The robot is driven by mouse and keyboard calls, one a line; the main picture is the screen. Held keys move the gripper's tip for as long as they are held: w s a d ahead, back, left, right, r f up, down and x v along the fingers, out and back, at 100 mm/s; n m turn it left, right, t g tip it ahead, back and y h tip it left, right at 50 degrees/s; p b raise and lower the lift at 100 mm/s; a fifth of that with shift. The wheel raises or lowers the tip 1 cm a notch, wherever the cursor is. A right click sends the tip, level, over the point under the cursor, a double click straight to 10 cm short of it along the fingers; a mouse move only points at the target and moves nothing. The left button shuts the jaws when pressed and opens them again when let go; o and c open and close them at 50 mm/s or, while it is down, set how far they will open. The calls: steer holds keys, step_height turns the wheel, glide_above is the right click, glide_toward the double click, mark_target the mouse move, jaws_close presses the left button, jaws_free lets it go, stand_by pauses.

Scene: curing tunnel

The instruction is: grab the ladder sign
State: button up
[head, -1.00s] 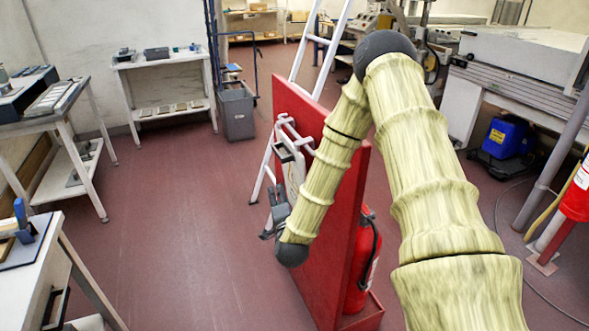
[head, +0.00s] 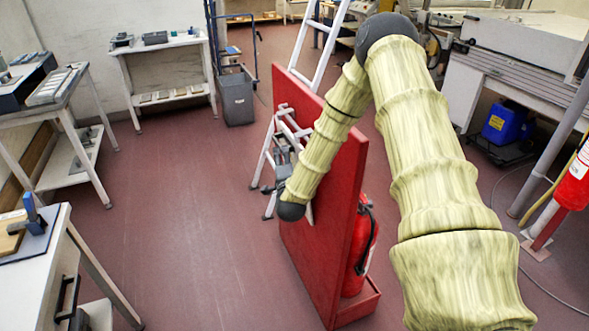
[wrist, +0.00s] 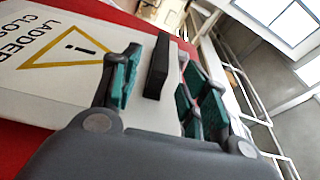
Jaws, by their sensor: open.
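The ladder sign (wrist: 45,48) is a pale board with a yellow warning triangle and the words "LADDER CLOSED", seen at a slant in the wrist view against a red panel. A black bar-like piece (wrist: 158,66) stands at its edge. My gripper (wrist: 163,82) is open, with its teal-padded fingers on either side of this black piece. I cannot tell whether they touch it. In the head view my gripper (head: 280,170) is beside the left face of the red panel (head: 322,160), partly hidden by my arm. The sign's face cannot be made out there.
A white ladder (head: 318,45) stands behind the panel. A fire extinguisher (head: 361,245) is on the panel's right side. Work tables (head: 50,105) line the left and a grey bin (head: 237,98) stands behind. The floor left of the panel is clear.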

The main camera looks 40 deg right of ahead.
steer(key=shift+p+x, duration=0.45)
steer(key=shift+x, duration=1.3)
steer(key=shift+d, duration=0.1)
steer(key=shift+s, duration=0.1)
steer(key=shift+c, duration=0.4)
jaws_close()
steer(key=shift+r, duration=0.1)
